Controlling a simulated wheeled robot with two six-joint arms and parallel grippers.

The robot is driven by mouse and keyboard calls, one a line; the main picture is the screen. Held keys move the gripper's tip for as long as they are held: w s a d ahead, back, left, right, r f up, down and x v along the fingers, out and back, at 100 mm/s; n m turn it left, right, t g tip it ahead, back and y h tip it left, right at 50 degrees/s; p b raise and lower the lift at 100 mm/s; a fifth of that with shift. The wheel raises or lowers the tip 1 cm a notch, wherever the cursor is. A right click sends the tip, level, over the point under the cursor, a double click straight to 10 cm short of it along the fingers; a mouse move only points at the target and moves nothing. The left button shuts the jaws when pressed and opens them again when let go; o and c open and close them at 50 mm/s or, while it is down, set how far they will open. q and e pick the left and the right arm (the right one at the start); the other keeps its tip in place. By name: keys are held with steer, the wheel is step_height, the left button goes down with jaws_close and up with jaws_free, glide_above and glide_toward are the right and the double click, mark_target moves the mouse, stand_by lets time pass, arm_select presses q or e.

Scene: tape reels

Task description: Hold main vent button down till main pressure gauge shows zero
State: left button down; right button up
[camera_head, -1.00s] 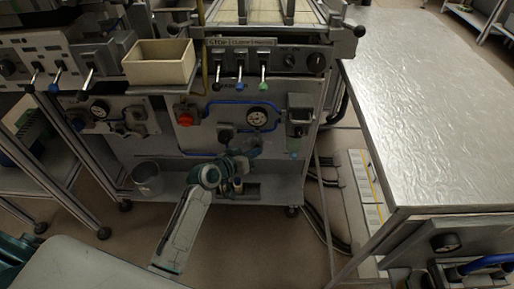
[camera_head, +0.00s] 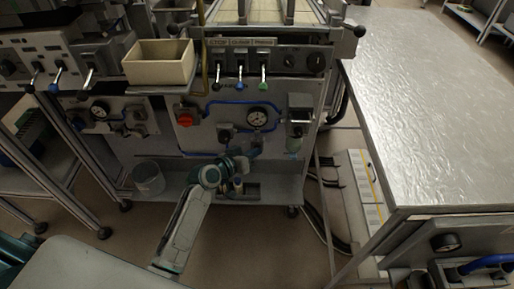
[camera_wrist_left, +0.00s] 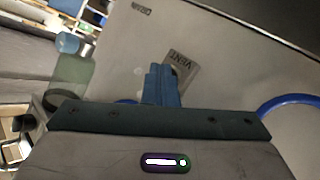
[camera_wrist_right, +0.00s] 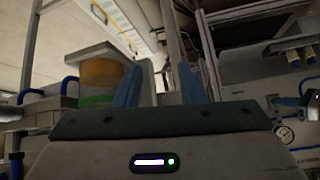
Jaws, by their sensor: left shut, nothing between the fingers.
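My left gripper (camera_head: 250,154) is in front of the lower centre panel of the machine in the head view. In the left wrist view its fingers (camera_wrist_left: 161,82) are shut with nothing between them, and their tips are at a grey plate marked VENT (camera_wrist_left: 183,66). The vent button itself is hidden behind the fingers, so I cannot tell whether it is pressed. A round white pressure gauge (camera_head: 257,117) sits on the panel just above the gripper; its needle is too small to read. My right gripper (camera_wrist_right: 160,78) is open and empty in the right wrist view.
A red knob (camera_head: 186,119) is left of the gauge, with blue piping around it. A second gauge (camera_head: 99,110) is on the left panel. Several levers and a beige bin (camera_head: 159,69) are above. A bucket (camera_head: 148,178) stands left. A metal table (camera_head: 430,110) is at right.

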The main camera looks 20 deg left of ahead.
steer(key=shift+w+r, duration=0.15)
steer(key=shift+w, duration=0.15)
stand_by(0.5)
steer(key=shift+s+f, duration=0.25)
steer(key=shift+s, duration=0.15)
stand_by(0.4)
arm_select(q)
steer(key=shift+s, duration=0.1)
arm_select(e)
steer(key=shift+w+r, duration=0.3)
steer(key=shift+w, duration=0.1)
arm_select(q)
steer(key=shift+s+d, duration=0.2)
steer(key=shift+s, duration=0.5)
arm_select(e)
steer(key=shift+s, duration=0.3)
arm_select(q)
steer(key=shift+s+d+p, duration=0.25)
steer(key=shift+s, duration=0.55)
steer(key=shift+s+d+p, duration=0.2)
steer(key=shift+s+p, duration=0.05)
steer(key=shift+s, duration=0.55)
steer(key=shift+s+d+p, duration=0.25)
steer(key=shift+s, duration=0.55)
arm_select(e)
steer(key=shift+w+r, duration=0.1)
steer(key=shift+r, duration=0.45)
